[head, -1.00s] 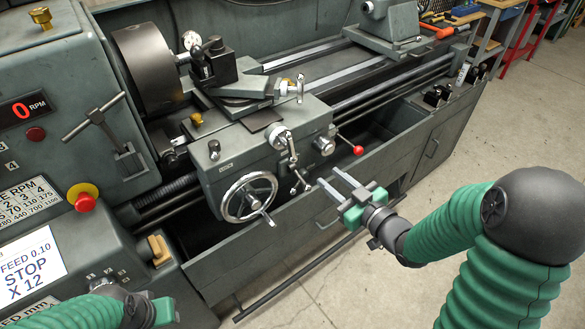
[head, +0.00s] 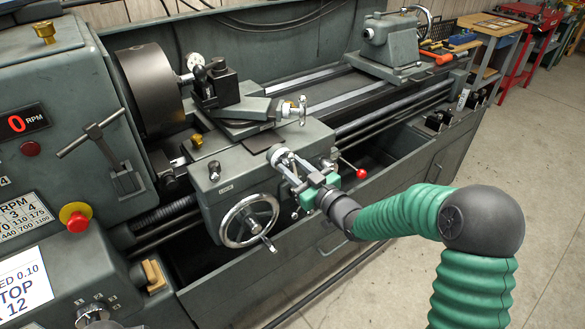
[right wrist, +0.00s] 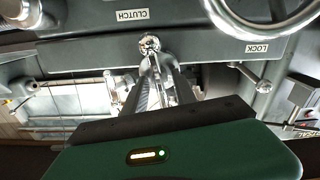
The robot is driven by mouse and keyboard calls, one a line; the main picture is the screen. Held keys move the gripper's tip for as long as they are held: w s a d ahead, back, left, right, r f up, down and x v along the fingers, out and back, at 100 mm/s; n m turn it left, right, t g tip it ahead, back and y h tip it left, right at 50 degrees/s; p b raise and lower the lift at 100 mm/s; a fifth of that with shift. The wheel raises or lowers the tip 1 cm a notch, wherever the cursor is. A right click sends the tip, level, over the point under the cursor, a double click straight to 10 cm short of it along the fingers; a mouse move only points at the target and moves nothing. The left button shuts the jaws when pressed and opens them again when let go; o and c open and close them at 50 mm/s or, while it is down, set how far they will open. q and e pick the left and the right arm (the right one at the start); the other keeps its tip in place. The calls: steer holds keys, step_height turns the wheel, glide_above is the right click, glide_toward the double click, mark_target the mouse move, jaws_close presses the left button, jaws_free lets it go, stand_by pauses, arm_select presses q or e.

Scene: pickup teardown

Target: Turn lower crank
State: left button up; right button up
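The grey lathe carriage (head: 262,160) is in the middle of the head view, with a chrome crank (head: 281,154) on its front. A T-shaped chrome handle (head: 298,108) sits higher, on the slide. My right gripper (head: 290,166) is at the front crank, its two fingers reaching in from the right and hiding much of the handle. In the right wrist view a chrome ball knob (right wrist: 150,43) shows at the fingertips, with a gap between the fingers (right wrist: 155,75). Firm contact cannot be told. My left gripper is out of view.
A chrome handwheel (head: 249,219) is left of and below the gripper. A red-knobbed lever (head: 361,173) stands close on its right. The black chuck (head: 150,82) is at the left, the tailstock (head: 392,45) at the back. The floor at the right is clear.

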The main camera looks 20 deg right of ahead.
steer(key=shift+w+a, duration=0.1)
steer(key=shift+w, duration=0.05)
jaws_close()
stand_by(0.4)
steer(key=shift+f+n+b, duration=0.2)
steer(key=shift+n+b, duration=1)
steer(key=shift+b, duration=0.05)
steer(key=shift+s+a+f+n+b, duration=0.1)
steer(key=shift+f+n+b, duration=0.05)
steer(key=shift+n+b, duration=2.15)
steer(key=shift+s+a+f+n+b, duration=0.1)
steer(key=shift+a+n+b, duration=0.05)
steer(key=shift+n+b, duration=2.2)
steer(key=shift+a+f+n+b, duration=0.1)
steer(key=shift+f+n+b, duration=0.05)
steer(key=shift+n+b, duration=2.15)
